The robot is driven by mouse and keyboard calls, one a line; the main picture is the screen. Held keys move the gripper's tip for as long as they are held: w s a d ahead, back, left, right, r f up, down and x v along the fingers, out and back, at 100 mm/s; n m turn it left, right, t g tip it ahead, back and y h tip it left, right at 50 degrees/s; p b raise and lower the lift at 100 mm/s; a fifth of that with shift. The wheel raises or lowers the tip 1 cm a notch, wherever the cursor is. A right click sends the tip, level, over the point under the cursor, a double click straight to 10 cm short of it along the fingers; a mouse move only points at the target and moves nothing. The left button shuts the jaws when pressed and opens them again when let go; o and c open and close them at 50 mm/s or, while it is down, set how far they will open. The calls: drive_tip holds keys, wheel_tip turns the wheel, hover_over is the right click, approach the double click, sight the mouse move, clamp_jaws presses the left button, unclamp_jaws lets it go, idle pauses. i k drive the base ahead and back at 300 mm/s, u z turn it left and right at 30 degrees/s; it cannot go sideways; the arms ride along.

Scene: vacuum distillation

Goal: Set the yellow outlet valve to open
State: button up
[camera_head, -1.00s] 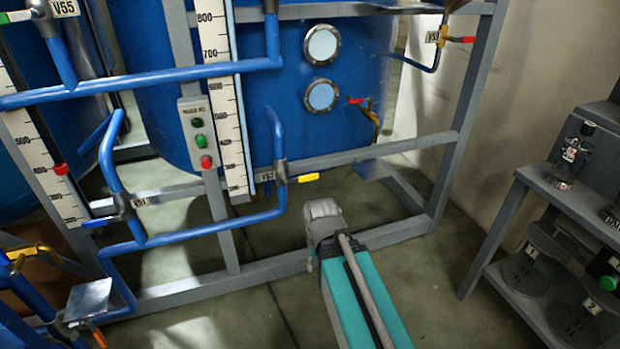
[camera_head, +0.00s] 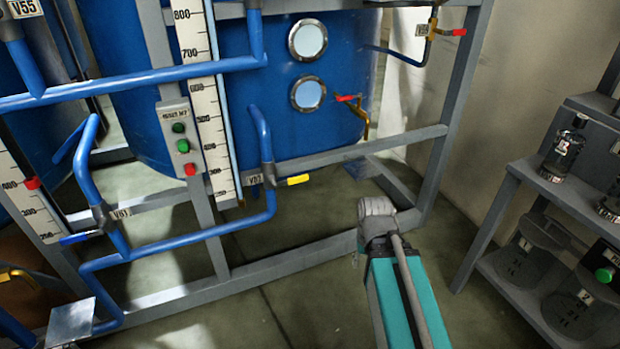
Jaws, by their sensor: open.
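A valve with a yellow handle (camera_head: 298,180) sits on the blue pipe (camera_head: 262,130) in front of the blue tank. The handle sticks out to the right, crosswise to the upright pipe. A small tag (camera_head: 254,180) is beside the valve body, too small to read surely. My arm, with a teal link (camera_head: 405,300) and a grey joint (camera_head: 376,212), reaches up from the bottom edge, to the right of and lower in the picture than the yellow handle. They do not touch. I cannot see my gripper's fingers.
A grey frame rail (camera_head: 360,150) runs behind the valve. A red-handled tap (camera_head: 357,112) is on the tank. A blue-handled valve (camera_head: 85,237) and a control box (camera_head: 180,140) are left. A grey shelf (camera_head: 560,195) with glassware stands right. The floor between is clear.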

sight(300, 178)
drive_tip(key=z, duration=0.15)
drive_tip(key=k, duration=1.15)
drive_tip(key=u, duration=0.8)
drive_tip(key=i, duration=1)
